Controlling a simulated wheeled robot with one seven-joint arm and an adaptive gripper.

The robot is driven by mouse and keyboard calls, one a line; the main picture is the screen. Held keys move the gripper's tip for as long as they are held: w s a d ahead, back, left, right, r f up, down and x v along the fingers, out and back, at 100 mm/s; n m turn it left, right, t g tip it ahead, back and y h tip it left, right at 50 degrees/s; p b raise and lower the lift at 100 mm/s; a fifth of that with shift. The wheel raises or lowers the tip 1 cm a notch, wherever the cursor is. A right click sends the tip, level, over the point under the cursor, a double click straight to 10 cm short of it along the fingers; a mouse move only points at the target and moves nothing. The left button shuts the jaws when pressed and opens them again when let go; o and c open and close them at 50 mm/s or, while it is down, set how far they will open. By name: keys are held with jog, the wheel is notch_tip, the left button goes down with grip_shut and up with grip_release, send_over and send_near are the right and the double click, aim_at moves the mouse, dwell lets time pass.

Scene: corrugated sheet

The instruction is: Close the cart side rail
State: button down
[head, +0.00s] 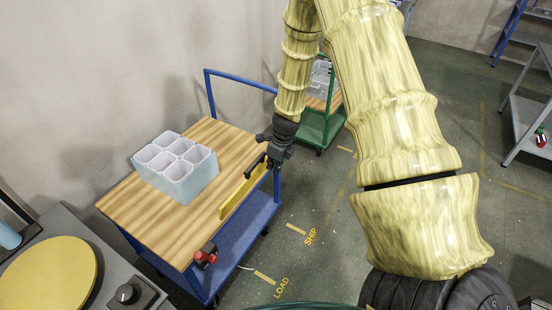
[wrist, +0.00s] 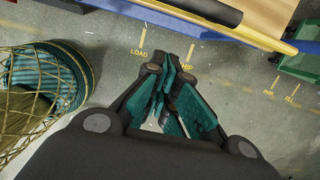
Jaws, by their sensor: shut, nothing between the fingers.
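The cart (head: 150,215) has a wooden top and a blue frame and stands left of centre in the head view. A yellow side rail (head: 236,197) runs along the right edge of its top; I cannot tell whether it is fully upright or tilted. My gripper (head: 268,160) is beside the far end of the rail, partly hiding that end; contact cannot be told. In the wrist view my gripper (wrist: 170,72) is shut and empty above the floor, with the cart's blue frame (wrist: 168,14) beyond the fingertips.
A pale divided bin (head: 185,185) sits on the cart top. A red and black part (head: 206,255) is at the cart's near right corner. A green cart (head: 318,125) stands behind. A grey bench with a yellow disc (head: 48,275) is near left. A netted basket (wrist: 42,85) stands on the floor.

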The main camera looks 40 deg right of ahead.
aim_at(259, 160)
jog(key=w, duration=0.1)
jog(key=w+a+p, duration=0.1)
jog(key=w+f+p, duration=0.1)
jog(key=shift+w+a+f, duration=0.1)
jog(key=shift+w+a, duration=0.15)
jog(key=shift+w, duration=0.15)
jog(key=shift+w+a, duration=0.1)
jog(key=shift+w+a+r+p, duration=0.2)
jog(key=shift+w+a+p, duration=0.1)
jog(key=shift+w, duration=0.3)
jog(key=shift+w+a+r+p, duration=0.15)
jog(key=shift+w+a+p, duration=0.1)
jog(key=shift+w, duration=0.35)
jog(key=shift+s+d, duration=0.1)
jog(key=shift+d, duration=0.05)
